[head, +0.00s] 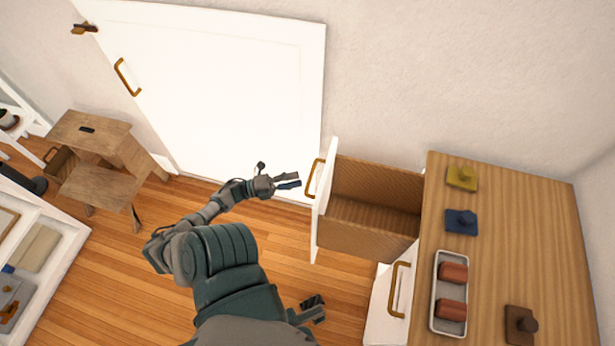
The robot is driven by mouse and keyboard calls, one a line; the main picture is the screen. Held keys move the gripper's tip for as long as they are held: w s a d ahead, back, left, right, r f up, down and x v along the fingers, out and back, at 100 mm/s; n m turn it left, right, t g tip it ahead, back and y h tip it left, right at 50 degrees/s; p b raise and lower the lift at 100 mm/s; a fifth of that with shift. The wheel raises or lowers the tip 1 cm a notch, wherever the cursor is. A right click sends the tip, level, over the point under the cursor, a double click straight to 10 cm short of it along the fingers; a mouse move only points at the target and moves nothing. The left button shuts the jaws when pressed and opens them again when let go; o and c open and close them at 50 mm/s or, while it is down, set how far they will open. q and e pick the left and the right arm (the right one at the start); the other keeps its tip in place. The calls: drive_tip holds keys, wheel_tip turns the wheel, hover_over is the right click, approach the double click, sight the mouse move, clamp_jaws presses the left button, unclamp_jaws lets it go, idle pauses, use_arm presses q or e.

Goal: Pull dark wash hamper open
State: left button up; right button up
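A pull-out hamper (368,228) with brown ribbed inner walls stands well out from the wooden-topped cabinet (500,250). It looks empty. Its white front (326,200) carries a brass handle (314,178) facing left. My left gripper (294,180) is just left of that handle, its fingers pointing at it with a small gap between them. It holds nothing and appears apart from the handle. A grey part with a dark ridged end, likely my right gripper (314,309), shows low in the middle; its fingers cannot be made out.
A second white front with a brass handle (399,289) is shut below the hamper. A white door (220,90) is behind. A wooden desk (95,135) stands left. Floor (150,290) is clear around me.

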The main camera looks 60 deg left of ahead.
use_arm(q)
drive_tip(key=v, duration=0.5)
drive_tip(key=shift+s+a+f, duration=0.2)
drive_tip(key=shift+s+a, duration=0.1)
drive_tip(key=shift+a, duration=0.05)
